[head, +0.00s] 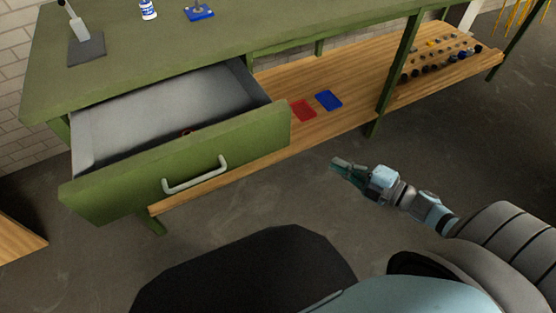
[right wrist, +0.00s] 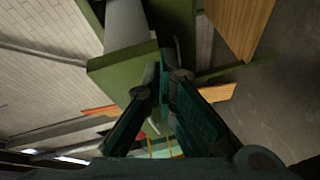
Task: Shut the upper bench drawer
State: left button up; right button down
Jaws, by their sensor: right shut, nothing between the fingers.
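The upper bench drawer (head: 118,189) is pulled out from the green bench, its grey inside open to view. A small reddish thing shows inside, partly hidden by the drawer front. A pale bar handle (head: 195,176) is on the green front. My right gripper (head: 337,163) is to the right of the drawer front, apart from it in the head view, shut and empty. In the right wrist view, the shut fingers (right wrist: 166,72) overlap the edge of the green drawer front (right wrist: 112,76); I cannot tell the gap. My left gripper is out of view.
The green bench top (head: 125,57) holds a bottle (head: 148,9) and small stands. The wooden lower shelf (head: 345,80) carries a red tray (head: 303,110), a blue tray (head: 328,100) and several small parts. Floor in front of the drawer is clear. A wooden edge (head: 18,237) is at left.

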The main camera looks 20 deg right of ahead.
jog(key=s+a+r+n+g+y+b, duration=0.1)
jog(key=s+a+r+n+g+y, duration=0.15)
jog(key=a+r+n+y, duration=0.45)
jog(key=h+b, duration=0.1)
jog(key=b, duration=0.1)
send_near(257, 142)
jog(key=s+a, duration=0.1)
jog(key=a, duration=0.2)
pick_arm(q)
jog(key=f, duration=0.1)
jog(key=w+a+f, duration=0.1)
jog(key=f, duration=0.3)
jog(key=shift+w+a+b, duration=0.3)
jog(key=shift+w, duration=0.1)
pick_arm(e)
jog(key=w, duration=0.4)
jog(key=shift+a, duration=0.2)
jog(key=shift+r, duration=0.1)
